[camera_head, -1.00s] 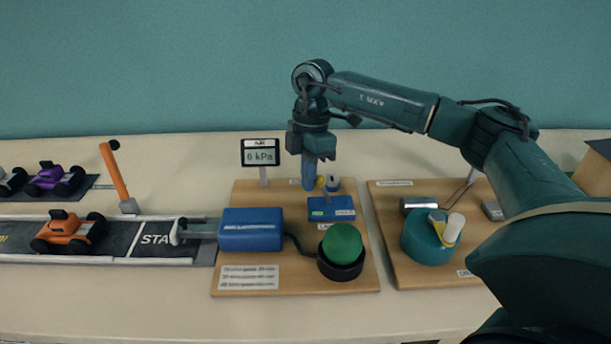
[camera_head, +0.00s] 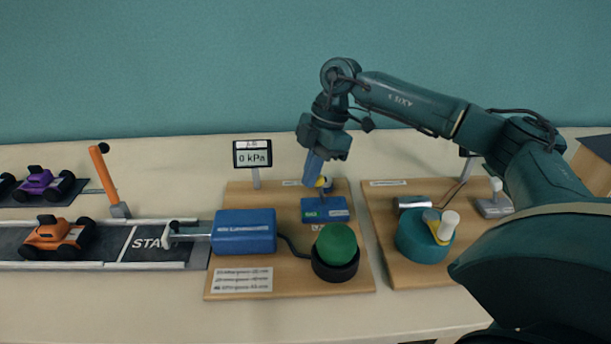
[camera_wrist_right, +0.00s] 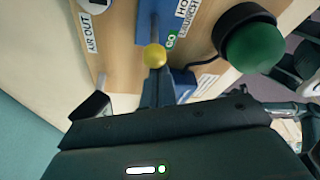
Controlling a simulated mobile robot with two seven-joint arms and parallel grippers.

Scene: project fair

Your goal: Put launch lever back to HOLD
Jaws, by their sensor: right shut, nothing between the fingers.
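The launch lever's blue base (camera_head: 327,210) sits on the middle wooden board, with a green GO mark on its left part. Its yellow knob (camera_head: 321,182) shows beside my fingertips, and in the right wrist view the knob (camera_wrist_right: 154,56) is right at the tips, near the GO label (camera_wrist_right: 171,40). Part of the HOLD label (camera_wrist_right: 185,8) shows higher up. My right gripper (camera_head: 315,176) is shut and empty, its blue fingers slanting down to the knob. I cannot tell whether they touch it. The lever's rod is mostly hidden. My left gripper is not in view.
A green dome button (camera_head: 337,244) stands in front of the lever base. A blue launcher box (camera_head: 244,231) is to its left, and a gauge (camera_head: 253,154) reading 0 kPa is behind. An orange car (camera_head: 56,236) is on the track. A teal drum (camera_head: 424,237) is on the right board.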

